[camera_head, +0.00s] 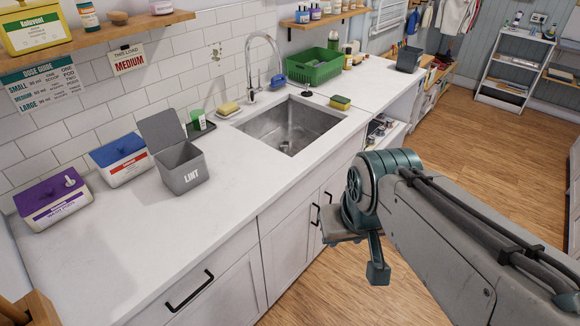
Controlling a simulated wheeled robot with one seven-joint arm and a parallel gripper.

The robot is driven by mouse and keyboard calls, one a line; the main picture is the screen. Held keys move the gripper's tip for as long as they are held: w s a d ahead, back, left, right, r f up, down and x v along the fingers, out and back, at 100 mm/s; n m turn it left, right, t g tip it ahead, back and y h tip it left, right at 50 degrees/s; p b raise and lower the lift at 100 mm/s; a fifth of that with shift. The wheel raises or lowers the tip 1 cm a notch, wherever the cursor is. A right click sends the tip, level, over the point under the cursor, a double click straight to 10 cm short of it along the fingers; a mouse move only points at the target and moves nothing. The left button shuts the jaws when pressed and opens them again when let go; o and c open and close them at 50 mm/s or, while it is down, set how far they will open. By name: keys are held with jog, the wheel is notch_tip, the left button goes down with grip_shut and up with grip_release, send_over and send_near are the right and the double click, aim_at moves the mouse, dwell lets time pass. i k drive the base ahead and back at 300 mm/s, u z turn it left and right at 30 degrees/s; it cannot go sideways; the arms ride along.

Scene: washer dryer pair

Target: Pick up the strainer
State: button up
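I cannot identify the strainer with certainty. A small dark round piece (307,93) with a thin upright stem lies on the counter at the sink's back right corner; it may be the strainer, but it is too small to tell. The steel sink (310,122) is set in the white counter, with a drain in its floor. My gripper (372,262) hangs in front of the cabinets, right of and nearer than the sink, well apart from the dark piece. Its fingers are partly hidden by my arm, and their opening does not show clearly.
A faucet (252,62) rises behind the sink. A green basket (314,66) and a sponge (340,102) stand to its right. A grey lint bin (181,166) and detergent boxes (121,159) stand to its left. The counter's front left is clear.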

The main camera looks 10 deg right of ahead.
aim_at(286, 144)
jog(key=z, duration=1.05)
jog(key=i, duration=1.05)
jog(key=u, duration=0.6)
jog(key=i, duration=0.85)
jog(key=u, duration=0.7)
